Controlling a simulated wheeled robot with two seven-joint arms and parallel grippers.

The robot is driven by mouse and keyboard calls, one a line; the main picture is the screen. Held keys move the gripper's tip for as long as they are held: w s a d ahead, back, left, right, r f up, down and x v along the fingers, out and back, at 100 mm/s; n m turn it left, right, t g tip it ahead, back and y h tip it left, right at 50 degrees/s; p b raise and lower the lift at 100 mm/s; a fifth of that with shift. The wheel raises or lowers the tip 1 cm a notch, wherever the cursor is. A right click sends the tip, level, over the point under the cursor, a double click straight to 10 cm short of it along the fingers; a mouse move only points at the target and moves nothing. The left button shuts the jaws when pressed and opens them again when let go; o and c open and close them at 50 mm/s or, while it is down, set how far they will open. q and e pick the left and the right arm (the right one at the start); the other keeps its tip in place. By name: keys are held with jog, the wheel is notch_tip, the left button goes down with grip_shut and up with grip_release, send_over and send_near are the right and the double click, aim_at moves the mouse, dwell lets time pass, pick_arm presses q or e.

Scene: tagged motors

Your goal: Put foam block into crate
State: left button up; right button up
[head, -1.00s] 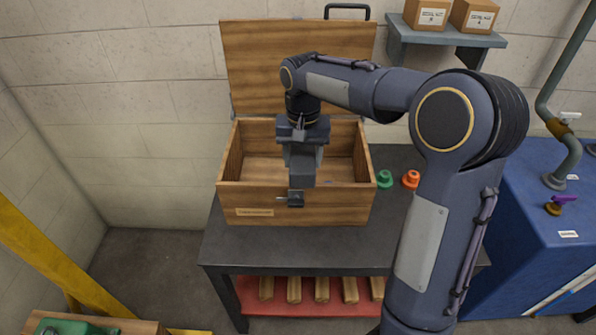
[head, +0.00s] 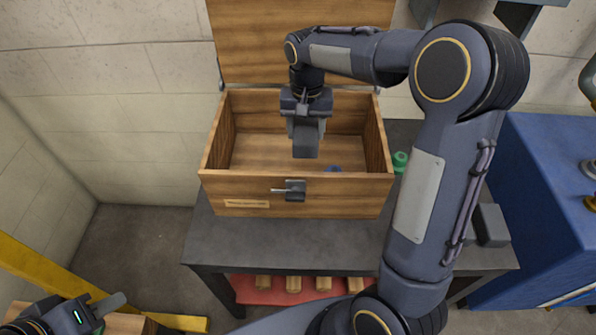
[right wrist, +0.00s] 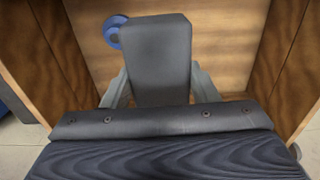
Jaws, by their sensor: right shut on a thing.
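The foam block (head: 306,141) is a dark grey slab, held end-down by my right gripper (head: 306,112). In the right wrist view the foam block (right wrist: 157,60) sits between the two grey fingers of my right gripper (right wrist: 158,86), which is shut on it. The wooden crate (head: 325,203) stands on the table with its lid raised. The block hangs over the crate's open inside, apparently clear of the floor. My left gripper (head: 105,306) is at the lower left, far from the crate; its opening cannot be made out.
A blue round thing (head: 332,169) lies inside the crate; it also shows in the right wrist view (right wrist: 114,31). A green piece (head: 400,161) is right of the crate. A grey block (head: 491,225) is at the table's right. The table front (head: 300,237) is bare.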

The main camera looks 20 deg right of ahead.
notch_tip(320, 180, down, 10)
jog(key=shift+r+b, duration=0.1)
jog(key=shift+b, duration=0.95)
jog(key=shift+f, duration=2.15)
jog(key=shift+f+b, duration=0.2)
jog(key=shift+b, duration=0.1)
jog(key=o, duration=0.9)
jog(key=shift+r, duration=0.1)
jog(key=shift+o, duration=0.2)
